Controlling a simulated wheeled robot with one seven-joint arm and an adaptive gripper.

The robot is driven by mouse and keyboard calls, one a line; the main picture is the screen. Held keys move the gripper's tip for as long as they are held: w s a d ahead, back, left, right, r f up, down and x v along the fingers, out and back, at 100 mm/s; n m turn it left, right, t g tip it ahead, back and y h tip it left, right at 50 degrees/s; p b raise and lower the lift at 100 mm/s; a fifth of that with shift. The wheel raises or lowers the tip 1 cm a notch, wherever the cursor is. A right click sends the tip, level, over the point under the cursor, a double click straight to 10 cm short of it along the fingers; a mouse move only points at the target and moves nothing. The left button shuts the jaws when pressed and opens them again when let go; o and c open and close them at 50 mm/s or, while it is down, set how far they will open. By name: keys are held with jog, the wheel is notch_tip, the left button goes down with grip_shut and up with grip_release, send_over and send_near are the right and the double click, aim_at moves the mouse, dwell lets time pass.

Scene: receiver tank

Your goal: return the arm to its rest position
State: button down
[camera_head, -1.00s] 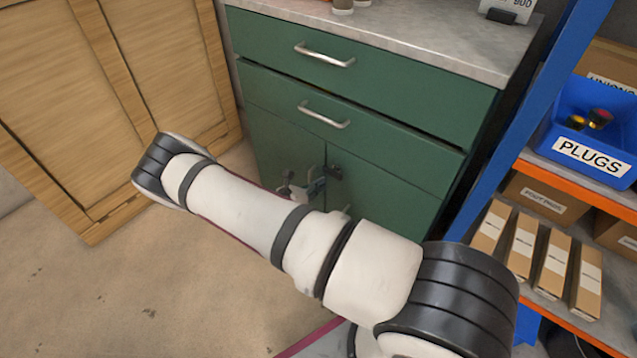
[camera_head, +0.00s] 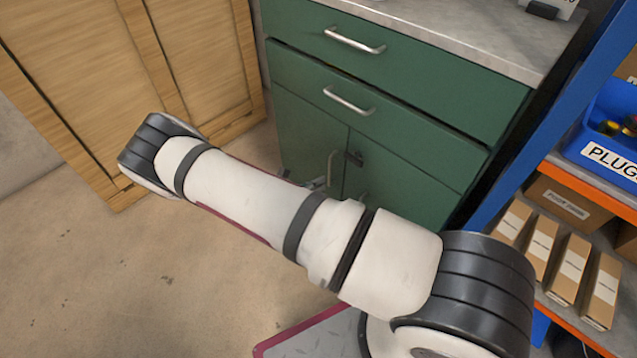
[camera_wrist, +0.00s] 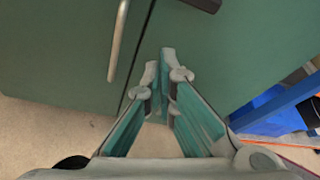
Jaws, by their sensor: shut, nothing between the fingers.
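My arm stretches across the head view, folded in front of the green cabinet (camera_head: 400,155). My gripper (camera_wrist: 160,75) shows in the wrist view, its two fingers together and nothing between them. It points toward the lower doors of the green cabinet, near the gap between them. How far its tips are from the doors I cannot tell. In the head view the gripper is mostly hidden behind my forearm.
A vertical door handle (camera_wrist: 118,42) is close to the left of the fingers. A blue-framed shelf (camera_head: 560,110) with a PLUGS bin (camera_head: 612,160) and cartons (camera_head: 555,265) stands at right. A wooden cabinet (camera_head: 90,80) is at left. Floor (camera_head: 120,285) is clear at lower left.

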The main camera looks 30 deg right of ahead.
jog(key=s+r+m+g+y, duration=0.25)
jog(key=r+m, duration=0.25)
jog(key=r, duration=0.6)
jog(key=s+r+m+g+y, duration=0.2)
jog(key=s+r+m, duration=0.25)
jog(key=r, duration=0.55)
jog(key=s+r+m+g+y, duration=0.25)
jog(key=r+m, duration=0.35)
jog(key=r, duration=0.5)
jog(key=s+a+r+m+t+y, duration=0.1)
jog(key=s+a+r+m+y, duration=0.2)
jog(key=s, duration=0.6)
jog(key=s+a+r+m+t+y, duration=0.25)
jog(key=s+r, duration=0.25)
jog(key=s, duration=0.4)
jog(key=s+a+r+m+t+y, duration=0.15)
jog(key=s+r+m, duration=0.25)
jog(key=s, duration=0.5)
notch_tip(320, 180, up, 25)
jog(key=t+p, duration=0.3)
jog(key=p, duration=2)
jog(key=shift+w, duration=0.2)
